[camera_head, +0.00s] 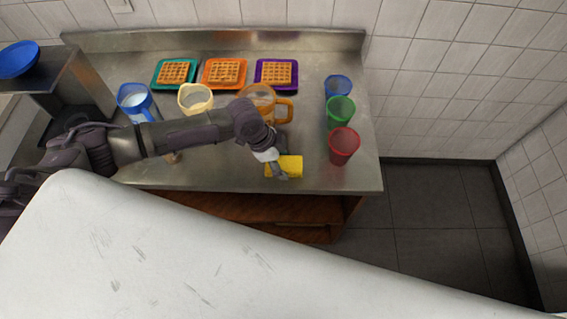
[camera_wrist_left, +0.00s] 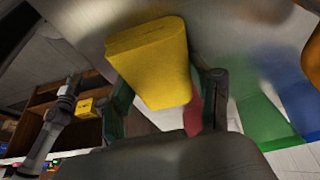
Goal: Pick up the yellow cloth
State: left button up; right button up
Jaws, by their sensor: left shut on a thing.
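The yellow cloth (camera_head: 293,163) is a thick folded pad at the front edge of the steel counter (camera_head: 225,172), right of centre in the head view. My left gripper (camera_head: 276,170) reaches over the counter from the left and is at the cloth. In the left wrist view the cloth (camera_wrist_left: 150,62) sits between the two fingers of my left gripper (camera_wrist_left: 166,98), which is shut on it. I cannot tell whether the cloth still touches the counter. My right gripper is not seen.
Waffles on teal (camera_head: 160,83), orange (camera_head: 207,84) and purple (camera_head: 262,85) plates line the back. A blue jug (camera_head: 131,100), a cream jug (camera_head: 195,99) and an amber jug (camera_head: 283,103) stand before them. Blue (camera_head: 338,86), green (camera_head: 340,110) and red (camera_head: 343,146) cups stand right.

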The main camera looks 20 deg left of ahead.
aim_at(282, 163)
pick_arm(q)
notch_tip(282, 163, up, 9)
jog(key=shift+r+b, duration=0.2)
jog(key=shift+b, duration=0.95)
jog(key=shift+r, duration=0.6)
